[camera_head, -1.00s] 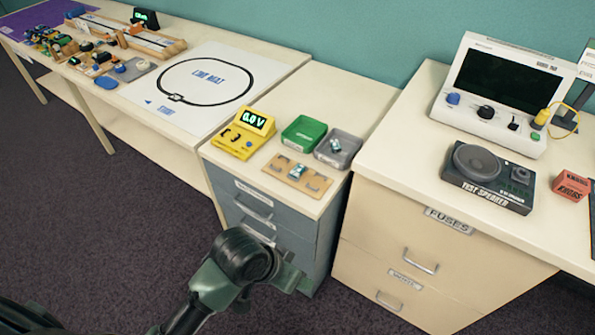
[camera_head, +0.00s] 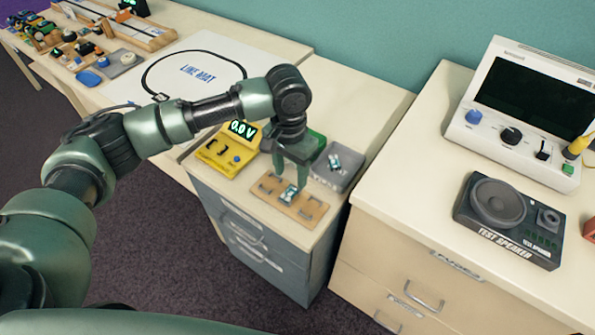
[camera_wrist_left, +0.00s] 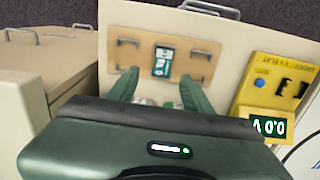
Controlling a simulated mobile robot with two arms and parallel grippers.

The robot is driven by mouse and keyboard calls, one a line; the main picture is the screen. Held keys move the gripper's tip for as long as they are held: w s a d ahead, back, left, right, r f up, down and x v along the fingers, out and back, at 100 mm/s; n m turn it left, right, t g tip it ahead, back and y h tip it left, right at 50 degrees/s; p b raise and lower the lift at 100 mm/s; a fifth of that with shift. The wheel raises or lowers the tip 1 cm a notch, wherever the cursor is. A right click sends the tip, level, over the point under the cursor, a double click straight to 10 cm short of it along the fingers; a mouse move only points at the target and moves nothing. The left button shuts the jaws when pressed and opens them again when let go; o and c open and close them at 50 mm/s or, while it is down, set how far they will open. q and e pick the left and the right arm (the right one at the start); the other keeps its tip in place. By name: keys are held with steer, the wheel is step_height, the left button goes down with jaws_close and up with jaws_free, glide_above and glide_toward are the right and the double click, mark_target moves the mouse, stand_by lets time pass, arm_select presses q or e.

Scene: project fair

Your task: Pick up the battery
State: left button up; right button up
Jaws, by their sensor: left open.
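A small teal-and-white block that looks like the battery (camera_head: 289,194) lies in the middle of a wooden board (camera_head: 314,211) on the small drawer cabinet. It also shows in the left wrist view (camera_wrist_left: 163,61), between two dark brackets on the board. My left gripper (camera_head: 291,176) is open, points down and hangs over the board, close to the block. In the left wrist view its fingertips (camera_wrist_left: 160,76) are spread wider than the block, which shows just beyond them; I see no contact. A similar small item (camera_head: 334,162) lies in the grey tray (camera_head: 346,178). My right gripper is not in view.
A yellow meter (camera_head: 226,153) reading 0.0 V stands left of the board. A test speaker (camera_head: 507,217) and a monitor unit (camera_head: 527,95) stand on the right-hand cabinet.

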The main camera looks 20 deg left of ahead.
mark_target(289, 192)
arm_select(q)
steer(key=shift+w+a, duration=0.25)
steer(key=shift+w, duration=0.15)
steer(key=shift+s+f, duration=0.15)
steer(key=shift+s, duration=0.05)
steer(key=shift+s+f, duration=0.25)
steer(key=shift+f, duration=0.35)
steer(key=shift+s+f, duration=0.25)
steer(key=shift+f, duration=0.35)
step_height(289, 192, down, 3)
steer(key=shift+w, duration=0.15)
steer(key=shift+f, duration=0.55)
steer(key=c, duration=0.8)
jaws_close()
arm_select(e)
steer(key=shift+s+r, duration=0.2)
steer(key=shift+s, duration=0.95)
